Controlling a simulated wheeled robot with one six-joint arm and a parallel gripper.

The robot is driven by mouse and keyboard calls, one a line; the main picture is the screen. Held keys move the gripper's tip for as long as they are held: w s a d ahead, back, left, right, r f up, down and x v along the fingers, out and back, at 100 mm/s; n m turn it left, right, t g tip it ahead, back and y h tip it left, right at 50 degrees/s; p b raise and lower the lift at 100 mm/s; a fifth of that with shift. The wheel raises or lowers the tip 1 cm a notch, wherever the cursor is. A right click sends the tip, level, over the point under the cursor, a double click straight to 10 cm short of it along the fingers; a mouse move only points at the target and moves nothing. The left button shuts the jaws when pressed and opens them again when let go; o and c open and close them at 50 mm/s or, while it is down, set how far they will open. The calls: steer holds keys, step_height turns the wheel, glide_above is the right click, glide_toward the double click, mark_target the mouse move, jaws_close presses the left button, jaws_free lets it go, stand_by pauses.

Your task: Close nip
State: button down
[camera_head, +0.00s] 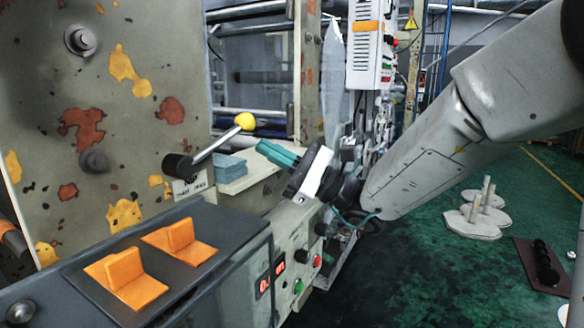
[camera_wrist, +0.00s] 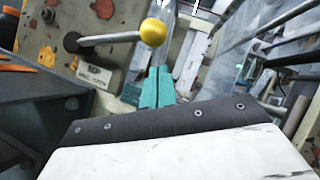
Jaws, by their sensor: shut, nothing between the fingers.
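The nip lever (camera_head: 213,148) is a metal rod with a yellow ball knob (camera_head: 245,121). It rises to the right from a black hub (camera_head: 180,166) on the worn machine side plate. In the wrist view the knob (camera_wrist: 153,32) is just beyond my fingertips. A small label plate (camera_head: 190,186) sits below the hub; its text is too small to read surely. My gripper (camera_head: 263,150) has teal fingers that are shut and empty, pointing left, a little below and right of the knob. In the wrist view the fingers (camera_wrist: 158,72) are together. I see no clear contact with the knob.
Orange rocker switches (camera_head: 180,240) sit on a dark console in front. A control panel (camera_head: 290,265) with buttons and a red display is below my gripper. A blue stack (camera_head: 230,168) lies on a ledge behind the lever.

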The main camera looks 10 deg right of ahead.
steer(key=shift+s+a+r, duration=0.2)
steer(key=shift+a+r, duration=0.05)
steer(key=shift+r, duration=0.25)
steer(key=shift+s+a+r, duration=0.15)
steer(key=shift+a+r, duration=0.1)
steer(key=shift+r, duration=0.2)
steer(key=shift+r+g, duration=0.15)
steer(key=shift+g, duration=0.15)
steer(key=s+a+r+n+g+h, duration=0.3)
steer(key=r+n, duration=0.3)
steer(key=n, duration=0.2)
steer(key=s+a+r+n+g+h, duration=0.2)
steer(key=s+a+r+n+h, duration=0.1)
steer(key=s+r+n, duration=0.3)
steer(key=shift+a+r+n+g, duration=0.4)
steer(key=shift+r+n, duration=0.25)
steer(key=shift+n, duration=0.25)
